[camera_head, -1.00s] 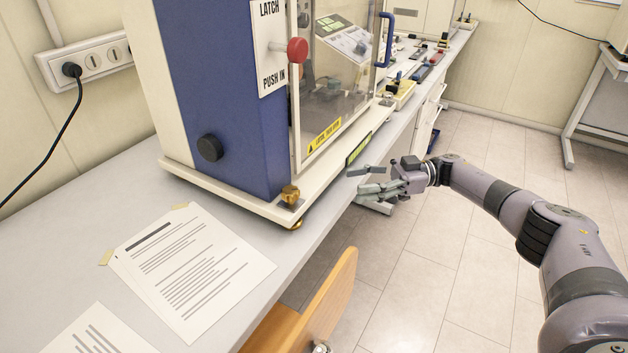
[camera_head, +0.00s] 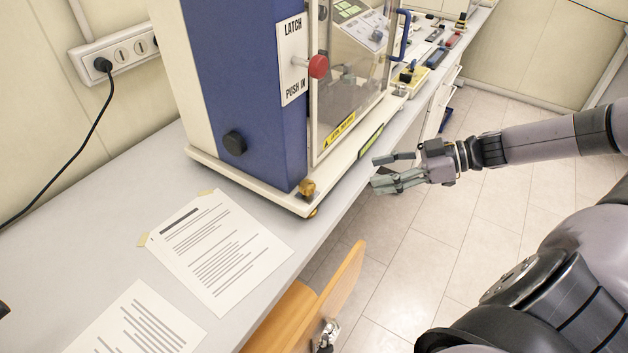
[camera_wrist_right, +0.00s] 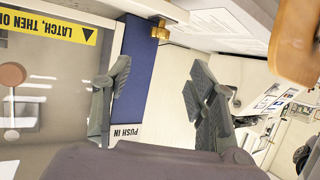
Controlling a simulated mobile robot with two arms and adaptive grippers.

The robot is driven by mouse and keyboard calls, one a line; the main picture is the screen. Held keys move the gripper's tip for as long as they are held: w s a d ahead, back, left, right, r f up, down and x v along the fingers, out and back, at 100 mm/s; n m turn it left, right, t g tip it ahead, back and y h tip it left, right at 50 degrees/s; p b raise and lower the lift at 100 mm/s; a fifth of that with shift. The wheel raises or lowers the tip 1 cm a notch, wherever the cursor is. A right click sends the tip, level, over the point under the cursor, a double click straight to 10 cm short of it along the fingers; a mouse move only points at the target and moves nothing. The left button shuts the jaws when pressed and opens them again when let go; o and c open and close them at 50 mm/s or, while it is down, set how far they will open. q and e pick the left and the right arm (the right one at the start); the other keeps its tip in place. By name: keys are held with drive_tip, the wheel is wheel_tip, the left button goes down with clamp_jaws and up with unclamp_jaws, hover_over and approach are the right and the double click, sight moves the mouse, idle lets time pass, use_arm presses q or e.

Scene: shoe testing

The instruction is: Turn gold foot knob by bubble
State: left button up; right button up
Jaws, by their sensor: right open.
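The gold foot knob (camera_head: 307,188) sits at the front corner of the machine's white base plate (camera_head: 255,182). A second gold part (camera_head: 312,211) shows just under that corner. In the right wrist view the gold knob (camera_wrist_right: 160,32) is at the top, beyond the fingers and roughly between them. My right gripper (camera_head: 375,171) is open and empty, to the right of the knob and apart from it, out past the bench edge. No bubble level can be made out. A small dark tip at the left edge of the head view is unclear; my left gripper does not show.
The blue and white machine (camera_head: 250,85) has a red latch knob (camera_head: 318,67) and a clear door. Taped papers (camera_head: 222,250) lie on the bench. Floor space is clear on the right.

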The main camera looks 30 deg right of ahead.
sight(313, 184)
drive_tip(key=p+x, duration=0.3)
drive_tip(key=x, duration=1.1)
drive_tip(key=shift+r, duration=0.2)
drive_tip(key=shift+w+a+f, duration=0.4)
drive_tip(key=shift+a, duration=0.05)
drive_tip(key=c, duration=1.1)
drive_tip(key=shift+c, duration=0.2)
drive_tip(key=shift+w, duration=0.1)
